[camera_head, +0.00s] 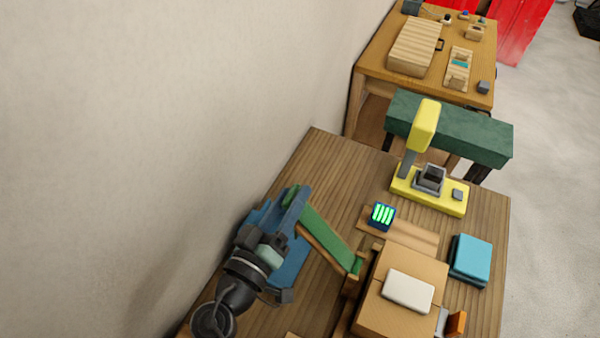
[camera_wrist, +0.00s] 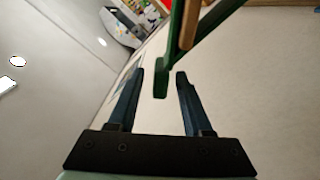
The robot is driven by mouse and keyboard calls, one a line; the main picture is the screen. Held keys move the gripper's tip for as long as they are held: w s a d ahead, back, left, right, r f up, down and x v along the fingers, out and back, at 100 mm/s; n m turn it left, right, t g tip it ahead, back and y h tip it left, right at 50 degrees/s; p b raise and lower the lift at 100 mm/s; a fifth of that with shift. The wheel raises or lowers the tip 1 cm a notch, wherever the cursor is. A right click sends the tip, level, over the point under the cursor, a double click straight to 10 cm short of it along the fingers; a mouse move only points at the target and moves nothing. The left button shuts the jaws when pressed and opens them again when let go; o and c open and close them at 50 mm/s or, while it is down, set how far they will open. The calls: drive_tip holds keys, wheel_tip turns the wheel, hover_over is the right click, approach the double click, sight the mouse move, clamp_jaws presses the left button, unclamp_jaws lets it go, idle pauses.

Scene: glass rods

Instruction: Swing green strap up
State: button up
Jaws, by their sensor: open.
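The green strap (camera_head: 323,238) is a flat band with a wooden edge in the head view. It slants from beside my gripper (camera_head: 279,207) down to the right, ending by the cardboard-coloured box (camera_head: 372,306). My gripper has blue fingers and is at the strap's upper left end. In the wrist view, the fingers of my gripper (camera_wrist: 160,74) are apart. The green end of the strap (camera_wrist: 161,82) shows in the gap between them, with a clear space on each side. Whether it lies fully between the fingertips or just beyond them I cannot tell.
A white block (camera_head: 408,291) lies on the box. A blue block with green bars (camera_head: 382,216), a yellow stand (camera_head: 428,190) and a teal block (camera_head: 471,258) are further right on the wooden table (camera_head: 318,158). The wall (camera_head: 150,130) is close on the left.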

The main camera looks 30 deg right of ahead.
sight(299, 185)
drive_tip(key=shift+p+x, duration=0.5)
drive_tip(key=shift+x, duration=1.55)
clamp_jaws()
